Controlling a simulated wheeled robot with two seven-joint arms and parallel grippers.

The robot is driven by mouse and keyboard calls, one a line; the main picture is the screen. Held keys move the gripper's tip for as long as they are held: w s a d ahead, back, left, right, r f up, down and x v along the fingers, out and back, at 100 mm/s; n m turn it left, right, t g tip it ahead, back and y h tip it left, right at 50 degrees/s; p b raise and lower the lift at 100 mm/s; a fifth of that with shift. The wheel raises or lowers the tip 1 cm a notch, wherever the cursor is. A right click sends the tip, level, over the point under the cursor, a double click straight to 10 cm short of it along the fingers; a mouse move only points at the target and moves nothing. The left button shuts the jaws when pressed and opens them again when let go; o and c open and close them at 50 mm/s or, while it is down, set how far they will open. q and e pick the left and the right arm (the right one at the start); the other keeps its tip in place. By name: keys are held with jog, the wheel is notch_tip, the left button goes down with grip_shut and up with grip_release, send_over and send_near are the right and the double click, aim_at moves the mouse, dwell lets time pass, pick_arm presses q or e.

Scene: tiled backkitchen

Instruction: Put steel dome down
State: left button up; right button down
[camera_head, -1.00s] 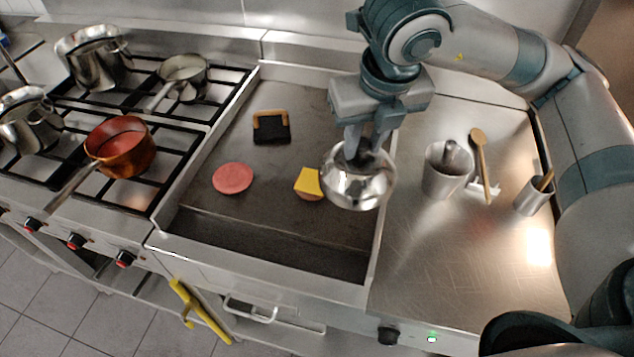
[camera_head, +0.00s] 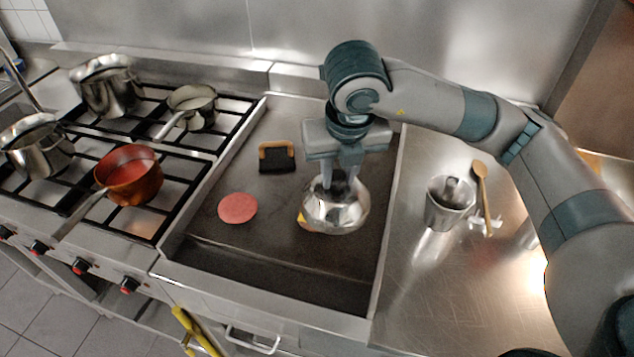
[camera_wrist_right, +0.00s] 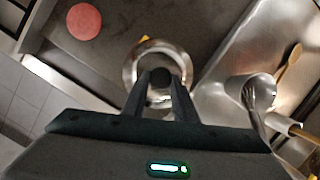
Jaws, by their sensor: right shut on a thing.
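The steel dome (camera_head: 337,212) is a shiny round cover over the right part of the griddle (camera_head: 270,222). My right gripper (camera_head: 338,182) points down and is shut on the dome's top knob. In the wrist view the dome (camera_wrist_right: 134,72) sits below my right gripper (camera_wrist_right: 161,88), its dark knob between the fingers. A patty with yellow cheese (camera_head: 302,219) shows only as a sliver at the dome's left side; the dome hides the rest. I cannot tell whether the dome's rim touches the griddle. My left gripper is not in view.
A pink patty (camera_head: 237,208) and a black press with a wooden handle (camera_head: 277,158) lie on the griddle to the left. A steel container (camera_head: 449,203) and wooden spoon (camera_head: 483,192) are on the right counter. Pots and a copper pan (camera_head: 130,176) stand on the burners.

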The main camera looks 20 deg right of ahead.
aim_at(317, 175)
jog(key=w+f, duration=0.1)
jog(key=w+a+f+p, duration=0.1)
jog(key=w, duration=0.1)
jog(key=w+a+f+p, duration=0.1)
jog(key=shift+w+a, duration=0.2)
jog(key=shift+w, duration=0.05)
jog(key=shift+w+a+f, duration=0.1)
jog(key=shift+w+f, duration=0.05)
jog(key=shift+w, duration=0.05)
jog(key=shift+f+p, duration=0.45)
jog(key=shift+f, duration=0.05)
notch_tip(317, 175, down, 3)
jog(key=shift+r+p, duration=0.15)
jog(key=shift+p, duration=0.5)
jog(key=shift+f, duration=0.2)
jog(key=shift+f+b, duration=0.25)
jog(key=shift+b, duration=0.25)
